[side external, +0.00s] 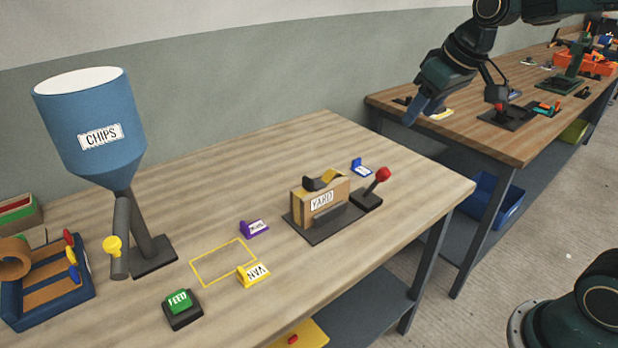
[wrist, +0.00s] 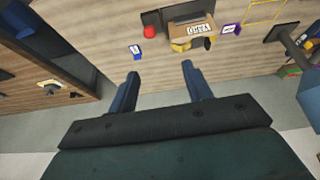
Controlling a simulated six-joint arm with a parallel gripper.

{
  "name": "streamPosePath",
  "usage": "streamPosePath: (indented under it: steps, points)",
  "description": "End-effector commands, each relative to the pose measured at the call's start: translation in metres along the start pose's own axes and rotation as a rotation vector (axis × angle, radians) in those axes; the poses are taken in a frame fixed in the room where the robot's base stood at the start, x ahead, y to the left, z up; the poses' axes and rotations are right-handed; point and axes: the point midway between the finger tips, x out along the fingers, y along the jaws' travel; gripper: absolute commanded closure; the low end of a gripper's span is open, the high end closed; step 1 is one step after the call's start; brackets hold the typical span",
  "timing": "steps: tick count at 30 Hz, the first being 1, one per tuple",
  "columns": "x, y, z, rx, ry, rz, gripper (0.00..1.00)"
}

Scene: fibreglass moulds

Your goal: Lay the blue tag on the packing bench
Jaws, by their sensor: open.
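The blue tag (side external: 361,168) with a white label stands on the near wooden bench (side external: 310,137), behind the red-knobbed lever. It also shows in the wrist view (wrist: 136,51), ahead of my fingertips. My gripper (side external: 412,112) is open and empty, in the air right of the tag in the side view, apart from it. Both fingers show in the wrist view (wrist: 160,70) with nothing between them. A second wooden bench (side external: 475,128) stands at the right. No sign tells which one is the packing bench.
A lever with a red knob (side external: 383,174) and a YARD box (side external: 318,200) stand by the tag. A purple tag (side external: 254,229), yellow VAN tag (side external: 253,274) and empty yellow outline (side external: 222,262) lie further left. A CHIPS hopper (side external: 92,125) rises at left. A gap separates the benches.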

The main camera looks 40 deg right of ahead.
Motion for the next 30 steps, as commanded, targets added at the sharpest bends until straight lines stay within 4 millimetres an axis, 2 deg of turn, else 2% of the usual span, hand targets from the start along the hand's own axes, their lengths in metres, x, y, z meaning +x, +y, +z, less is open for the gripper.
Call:
streamPosePath:
  steps: [3,9,18,24,30]
  points:
    - [-0.021,-0.012,0.028,0.0,0.011,-0.001,0.5]
    - [-0.044,-0.026,0.076,0.003,0.023,-0.003,0.5]
    - [-0.061,-0.04,0.147,0.011,0.043,-0.009,0.5]
    - [-0.062,-0.043,0.176,0.015,0.047,-0.013,0.5]
    - [-0.062,-0.044,0.184,0.017,0.048,-0.013,0.5]
